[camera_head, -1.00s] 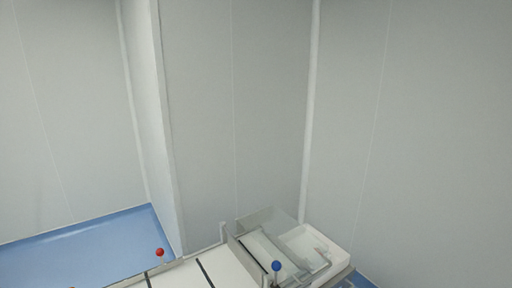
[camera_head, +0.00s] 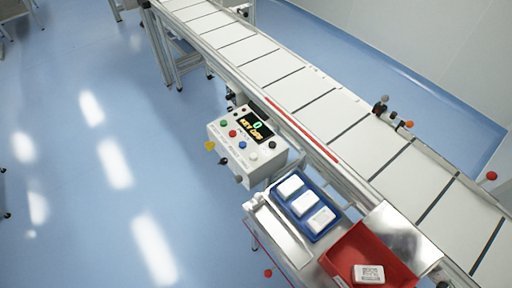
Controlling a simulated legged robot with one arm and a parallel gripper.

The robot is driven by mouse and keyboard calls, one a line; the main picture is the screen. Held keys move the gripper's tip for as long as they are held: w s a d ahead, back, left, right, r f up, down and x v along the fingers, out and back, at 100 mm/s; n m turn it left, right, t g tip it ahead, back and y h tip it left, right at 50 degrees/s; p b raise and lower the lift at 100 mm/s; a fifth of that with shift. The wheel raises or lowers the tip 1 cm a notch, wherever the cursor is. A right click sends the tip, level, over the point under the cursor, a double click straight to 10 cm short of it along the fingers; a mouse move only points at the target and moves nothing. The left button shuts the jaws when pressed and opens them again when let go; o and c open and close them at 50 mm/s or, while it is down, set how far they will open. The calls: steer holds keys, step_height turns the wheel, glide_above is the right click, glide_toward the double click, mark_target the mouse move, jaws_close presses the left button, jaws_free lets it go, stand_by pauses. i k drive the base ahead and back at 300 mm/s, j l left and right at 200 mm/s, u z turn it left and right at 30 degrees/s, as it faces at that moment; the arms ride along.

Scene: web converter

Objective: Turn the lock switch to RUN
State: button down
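A white control box (camera_head: 262,164) is fixed at the near side of the conveyor, in the middle of the head view. Its small display (camera_head: 256,128) shows a green digit and orange letters that look like "KEY OFF". Several coloured buttons sit on its top, including a red button (camera_head: 232,133) and a blue button (camera_head: 242,145). A yellow piece (camera_head: 209,146) and a dark knob (camera_head: 238,179) stick out at its front left edge. I cannot tell which part is the lock switch, nor read a RUN mark. My gripper is not in view.
A long conveyor (camera_head: 325,107) runs from upper left to lower right behind the box. Right of the box are a blue tray (camera_head: 318,238) with white blocks and a red bin (camera_head: 345,246) with a labelled white block. Blue floor (camera_head: 110,200) at the left is open.

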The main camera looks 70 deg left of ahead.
mark_target(209, 145)
steer(key=u, duration=2.6)
